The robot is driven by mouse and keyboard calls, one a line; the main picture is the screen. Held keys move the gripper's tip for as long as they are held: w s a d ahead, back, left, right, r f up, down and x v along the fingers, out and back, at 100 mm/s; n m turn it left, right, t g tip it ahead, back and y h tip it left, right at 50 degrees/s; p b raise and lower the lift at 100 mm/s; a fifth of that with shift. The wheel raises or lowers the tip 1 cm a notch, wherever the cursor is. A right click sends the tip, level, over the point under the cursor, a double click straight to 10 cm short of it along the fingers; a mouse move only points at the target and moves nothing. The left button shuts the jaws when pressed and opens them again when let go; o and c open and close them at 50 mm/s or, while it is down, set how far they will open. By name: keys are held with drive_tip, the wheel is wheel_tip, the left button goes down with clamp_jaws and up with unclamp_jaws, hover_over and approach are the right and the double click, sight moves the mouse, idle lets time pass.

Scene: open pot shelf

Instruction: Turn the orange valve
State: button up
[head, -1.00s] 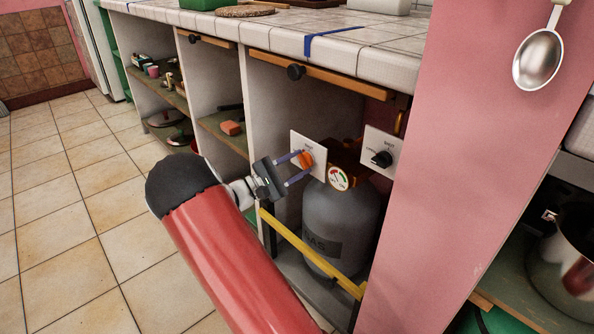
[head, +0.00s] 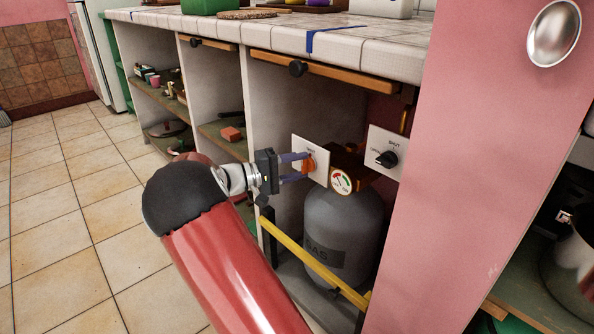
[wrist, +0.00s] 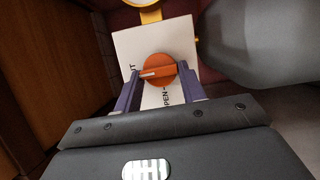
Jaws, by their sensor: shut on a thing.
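The orange valve (head: 310,164) is a round knob on a white plate (head: 322,152) inside the cupboard bay, beside the gas bottle. In the wrist view the orange valve (wrist: 160,68) has a white pointer mark directed left, toward lettering ending in "UT"; "OPEN" is lettered below it. My gripper (head: 304,167) reaches in from the left, its two purple fingers on either side of the knob and shut on it. In the wrist view my gripper (wrist: 160,82) has one finger left and one right of the knob. The exact finger contact is partly hidden.
A grey gas bottle (head: 342,225) with a round gauge (head: 341,181) stands to the right. A second white plate with a black knob (head: 386,159) is further right. A yellow bar (head: 312,262) crosses the bay's front. The counter (head: 380,60) overhangs above; the pink wall (head: 480,160) bounds the right.

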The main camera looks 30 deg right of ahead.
idle(0.4)
drive_tip(key=o, duration=1)
drive_tip(key=shift+a, duration=0.1)
drive_tip(key=p+v, duration=0.1)
drive_tip(key=v, duration=0.6)
drive_tip(key=shift+w+a, duration=0.1)
drive_tip(key=shift+a, duration=0.25)
